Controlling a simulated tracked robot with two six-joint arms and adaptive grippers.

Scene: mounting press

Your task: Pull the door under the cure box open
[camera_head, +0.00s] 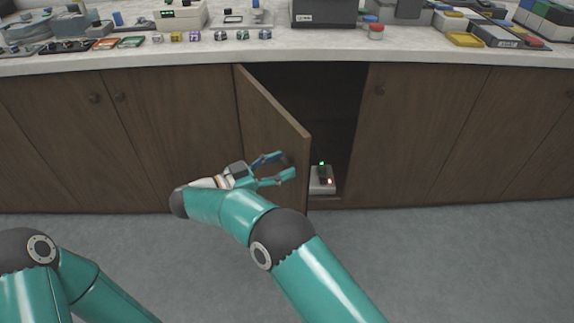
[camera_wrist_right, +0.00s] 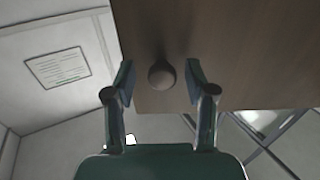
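The brown wooden door (camera_head: 270,110) under the dark grey box (camera_head: 323,14) on the counter stands partly open, swung outward from its left edge. A dark cabinet opening shows behind it. My right gripper (camera_head: 288,165) is at the door's outer face near its free edge. In the right wrist view the door's round knob (camera_wrist_right: 161,75) sits between the two spread fingers of the right gripper (camera_wrist_right: 160,82), with a gap on both sides. The knob is hard to make out in the head view. My left gripper is outside both views; only its arm shows at lower left.
Inside the cabinet a small device (camera_head: 321,180) with a green light stands on the bottom. Closed doors (camera_head: 425,130) lie to the right and left. The counter (camera_head: 200,48) carries many small items. The grey floor (camera_head: 450,260) in front is clear.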

